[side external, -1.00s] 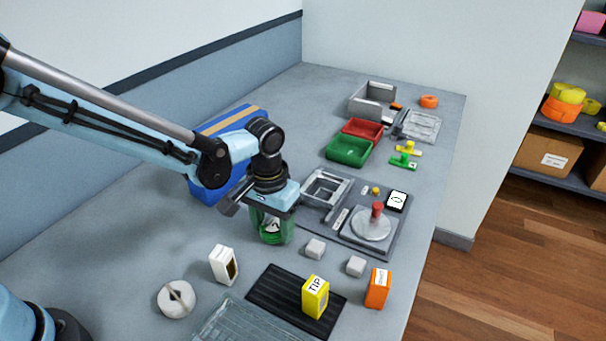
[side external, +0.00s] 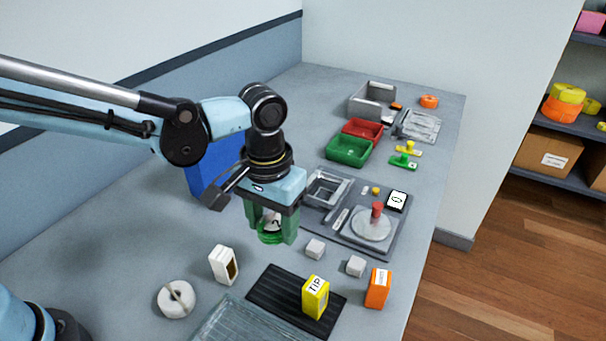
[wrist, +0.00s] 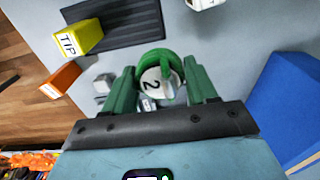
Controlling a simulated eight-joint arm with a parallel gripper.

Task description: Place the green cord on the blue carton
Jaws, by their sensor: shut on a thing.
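The green cord (side external: 270,238) is a small green coil around a pale core. It is between the green fingers of my gripper (side external: 271,225), which is shut on it. In the wrist view the green cord (wrist: 151,58) shows a white face marked "2" between the fingertips of my gripper (wrist: 162,78). The blue carton (side external: 207,167) stands behind and left of my gripper, against the wall side, partly hidden by my arm. It also shows at the right of the wrist view (wrist: 283,105).
A white box (side external: 224,265), a grey-white coil (side external: 176,299), a black mat (side external: 272,285) with a yellow box (side external: 315,296) and an orange box (side external: 377,288) are in front. A grey station (side external: 390,239) with a red knob and green (side external: 349,150) and red bins lie to the right.

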